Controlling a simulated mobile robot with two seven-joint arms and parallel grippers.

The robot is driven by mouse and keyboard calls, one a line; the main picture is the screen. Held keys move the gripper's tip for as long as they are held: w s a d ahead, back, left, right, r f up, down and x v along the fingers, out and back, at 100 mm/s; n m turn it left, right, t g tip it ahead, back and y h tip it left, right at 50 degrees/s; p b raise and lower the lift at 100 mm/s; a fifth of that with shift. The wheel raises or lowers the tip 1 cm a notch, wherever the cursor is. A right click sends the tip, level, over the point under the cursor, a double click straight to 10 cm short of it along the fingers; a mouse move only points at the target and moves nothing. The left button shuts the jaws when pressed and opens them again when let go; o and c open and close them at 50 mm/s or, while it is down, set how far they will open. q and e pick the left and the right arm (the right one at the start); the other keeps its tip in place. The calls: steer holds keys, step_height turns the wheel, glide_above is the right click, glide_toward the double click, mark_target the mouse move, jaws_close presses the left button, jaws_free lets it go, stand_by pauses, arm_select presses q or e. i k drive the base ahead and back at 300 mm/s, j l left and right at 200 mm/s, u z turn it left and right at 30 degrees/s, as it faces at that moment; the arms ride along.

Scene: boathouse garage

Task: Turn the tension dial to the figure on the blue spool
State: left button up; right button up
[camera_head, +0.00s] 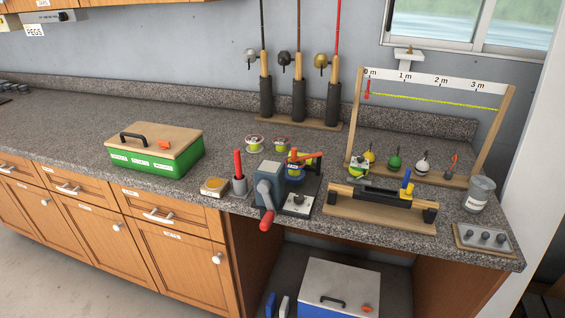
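A line winder (268,185) with a blue-grey body and a red crank handle (267,219) stands at the counter's front edge, right of centre. A blue spool (295,177) sits behind its body, partly hidden by orange and red parts; its figure is too small to read. A pale plate with a small dark knob (298,203), which looks like the tension dial, lies at the winder's front right. Its setting is too small to read. Neither of my grippers shows in the head view.
Two spools (255,141) lie behind the winder. A red-handled tool in a grey cup (239,178) stands left of it, and a wooden stand (381,209) right. A green box (155,150) sits farther left. A knobbed panel (484,238) lies far right.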

mark_target(298, 199)
steer(key=i+j, duration=0.2)
steer(key=j, duration=0.15)
steer(key=i+j, duration=0.2)
steer(key=j, duration=0.2)
steer(key=i+j, duration=0.2)
steer(key=j, duration=0.15)
steer(key=z, duration=0.05)
